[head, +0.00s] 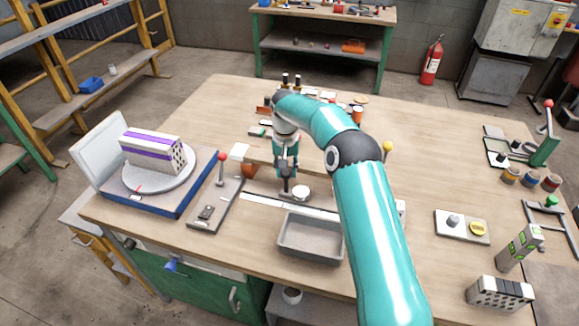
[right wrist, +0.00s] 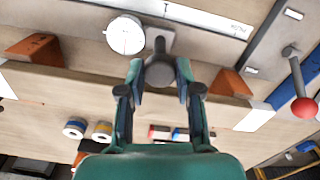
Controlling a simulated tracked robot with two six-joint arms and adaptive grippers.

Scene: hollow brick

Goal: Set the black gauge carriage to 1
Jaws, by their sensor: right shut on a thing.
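The black gauge carriage has a dark upright knob (right wrist: 160,70), seen in the right wrist view, beside a round white dial (right wrist: 126,35). In the head view the dial (head: 301,192) sits at the rail, just right of my gripper. A white scale strip (head: 262,202) runs along the rail's front; it also shows in the right wrist view (right wrist: 205,18). Its marks are too small to read. My right gripper (head: 287,184) points down and is shut on the knob; its fingers (right wrist: 159,82) stand on both sides of it. My left gripper is out of view.
A grey tray (head: 310,255) lies in front of the rail. A red-knobbed lever (head: 221,168) stands to the left, near a turntable (head: 150,195) carrying a striped hollow brick (head: 152,150). A yellow-knobbed lever (head: 387,147) stands behind my right arm.

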